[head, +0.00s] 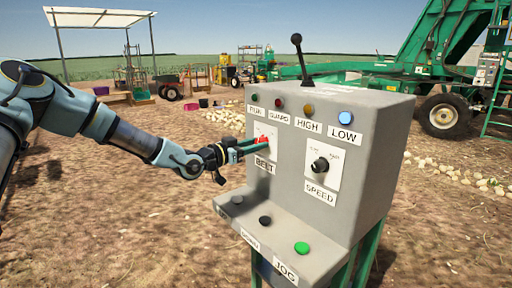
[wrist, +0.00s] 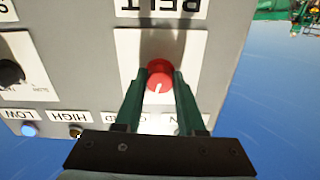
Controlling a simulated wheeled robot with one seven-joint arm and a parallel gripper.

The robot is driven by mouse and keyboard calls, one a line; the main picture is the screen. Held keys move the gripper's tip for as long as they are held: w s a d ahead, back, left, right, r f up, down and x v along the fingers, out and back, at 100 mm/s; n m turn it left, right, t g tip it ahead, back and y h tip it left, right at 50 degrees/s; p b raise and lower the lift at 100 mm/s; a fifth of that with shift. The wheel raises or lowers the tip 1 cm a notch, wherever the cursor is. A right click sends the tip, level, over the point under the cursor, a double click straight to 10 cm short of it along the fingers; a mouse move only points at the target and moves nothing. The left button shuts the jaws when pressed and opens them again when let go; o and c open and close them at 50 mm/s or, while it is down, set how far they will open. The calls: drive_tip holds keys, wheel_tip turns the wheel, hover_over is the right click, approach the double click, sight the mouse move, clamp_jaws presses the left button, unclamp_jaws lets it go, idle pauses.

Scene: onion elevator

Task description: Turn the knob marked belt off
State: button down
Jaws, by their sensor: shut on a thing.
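The belt knob (wrist: 160,78) is red and round with a white pointer line, on a white plate above the label BELT. In the wrist view the picture is upside down, and the pointer line shows toward the lower part of the knob. My gripper (wrist: 162,85) has its two green fingers on either side of the knob, shut on it. In the head view my gripper (head: 262,144) reaches the panel from the left, and the red knob (head: 261,139) is partly hidden by the fingers.
The grey control box (head: 345,215) also carries a black SPEED knob (head: 320,165), a black lever (head: 298,55), coloured lamps along the top and buttons on the lower ledge, including a green JOG button (head: 302,248). A green machine stands behind. Bare soil lies around the box.

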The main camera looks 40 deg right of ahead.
drive_tip(key=n, duration=1.2)
drive_tip(key=shift+s+n, duration=0.1)
drive_tip(key=shift+n, duration=0.2)
idle(0.4)
drive_tip(key=c, duration=0.5)
unclamp_jaws()
drive_tip(key=a+b, duration=0.2)
drive_tip(key=a, duration=0.8)
drive_tip(key=shift+w+a+b, duration=0.3)
drive_tip(key=shift+a+b, duration=0.05)
drive_tip(key=shift+a, duration=0.05)
